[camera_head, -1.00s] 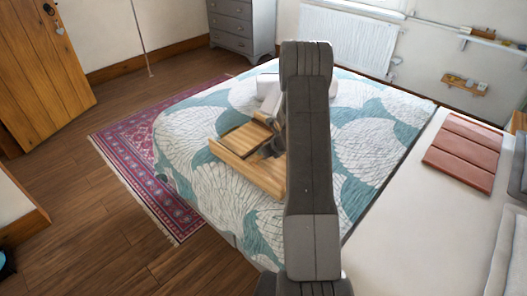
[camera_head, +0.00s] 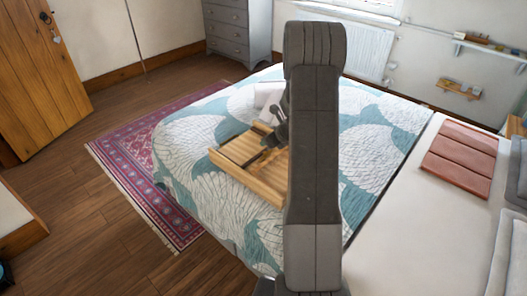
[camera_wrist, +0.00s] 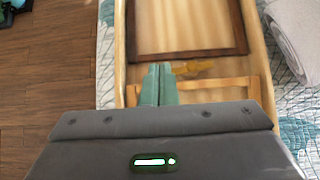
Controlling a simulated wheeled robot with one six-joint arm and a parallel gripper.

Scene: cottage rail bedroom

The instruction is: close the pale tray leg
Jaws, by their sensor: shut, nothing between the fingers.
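The wooden tray (camera_head: 262,182) lies on the bed, and its pale rim (camera_wrist: 119,60) frames the wrist view. Inside it, the wrist view shows a dark brown rectangular frame (camera_wrist: 243,28) at the far part and a pale wooden bar (camera_wrist: 215,84), apparently the pale leg, at the near part. I cannot tell whether the pale leg lies fully flat. A small yellowish piece (camera_wrist: 192,67) sits between them. My gripper (camera_wrist: 158,68) is shut and empty over the tray, its fingers overlapping the pale bar in view; contact is unclear. In the head view my gripper (camera_head: 268,150) is partly hidden.
The bed's patterned quilt (camera_head: 200,135) surrounds the tray. A white rolled object (camera_wrist: 297,35) lies right of it in the wrist view. A pale surface with a reddish folded pad (camera_head: 460,160) is at right. The wooden floor (camera_head: 90,215) is clear at left.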

